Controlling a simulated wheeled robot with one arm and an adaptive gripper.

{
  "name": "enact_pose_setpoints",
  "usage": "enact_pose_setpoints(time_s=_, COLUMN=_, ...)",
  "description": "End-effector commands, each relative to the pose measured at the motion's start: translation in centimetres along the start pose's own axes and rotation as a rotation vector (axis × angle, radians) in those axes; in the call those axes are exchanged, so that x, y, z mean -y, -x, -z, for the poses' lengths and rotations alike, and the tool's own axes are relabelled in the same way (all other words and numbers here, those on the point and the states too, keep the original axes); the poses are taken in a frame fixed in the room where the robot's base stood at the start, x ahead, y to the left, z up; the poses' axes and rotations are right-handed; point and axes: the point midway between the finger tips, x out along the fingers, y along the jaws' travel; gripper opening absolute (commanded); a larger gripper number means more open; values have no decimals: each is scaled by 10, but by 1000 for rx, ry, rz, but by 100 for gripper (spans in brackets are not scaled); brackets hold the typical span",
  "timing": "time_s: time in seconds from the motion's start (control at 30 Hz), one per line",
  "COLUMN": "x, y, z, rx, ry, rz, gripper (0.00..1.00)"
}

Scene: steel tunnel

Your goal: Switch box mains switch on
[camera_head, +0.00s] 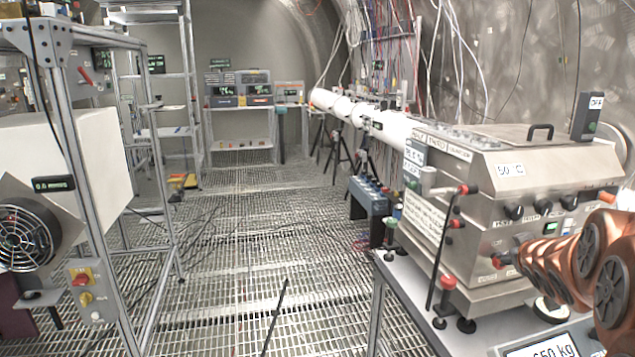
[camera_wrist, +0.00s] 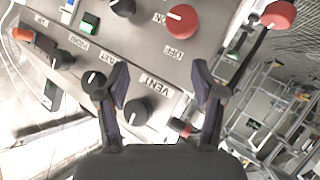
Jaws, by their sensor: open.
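My gripper (camera_wrist: 160,78) is open and empty in the wrist view, facing the front panel of the steel machine (camera_head: 540,190). Between and beyond its fingers are a black knob (camera_wrist: 136,111) by a VENT label and a red round knob (camera_wrist: 183,21) by an OFF label. I cannot tell whether the fingers touch the panel. In the head view my arm covers part of this panel.
The machine stands on a table (camera_head: 410,300) at the right, with a red-ended lever (camera_head: 447,240) on its side. A fan (camera_head: 22,238) is at the left. The grated floor (camera_head: 240,240) between is mostly clear, with some cables and a dark rod.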

Motion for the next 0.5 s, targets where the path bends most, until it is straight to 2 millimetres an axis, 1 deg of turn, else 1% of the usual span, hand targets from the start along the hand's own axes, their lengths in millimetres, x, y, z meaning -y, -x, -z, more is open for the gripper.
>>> enact_pose_setpoints(time_s=0.03, x=10, y=13, z=-4, rx=49, ry=-16, rz=2, gripper=68)
enact_pose_setpoints(time_s=0.07, x=14, y=21, z=-9, rx=84, ry=-27, rz=3, gripper=68)
enact_pose_setpoints(time_s=0.17, x=34, y=47, z=-30, rx=204, ry=-63, rz=16, gripper=68)
enact_pose_setpoints(time_s=0.27, x=59, y=78, z=-53, rx=325, ry=-97, rz=43, gripper=68)
enact_pose_setpoints(time_s=0.3, x=69, y=91, z=-63, rx=375, ry=-109, rz=57, gripper=68)
enact_pose_setpoints(time_s=0.37, x=85, y=113, z=-76, rx=447, ry=-127, rz=81, gripper=68)
enact_pose_setpoints(time_s=0.4, x=97, y=129, z=-86, rx=498, ry=-136, rz=100, gripper=68)
enact_pose_setpoints(time_s=0.47, x=115, y=152, z=-101, rx=574, ry=-148, rz=133, gripper=68)
enact_pose_setpoints(time_s=0.5, x=127, y=170, z=-111, rx=622, ry=-155, rz=157, gripper=68)
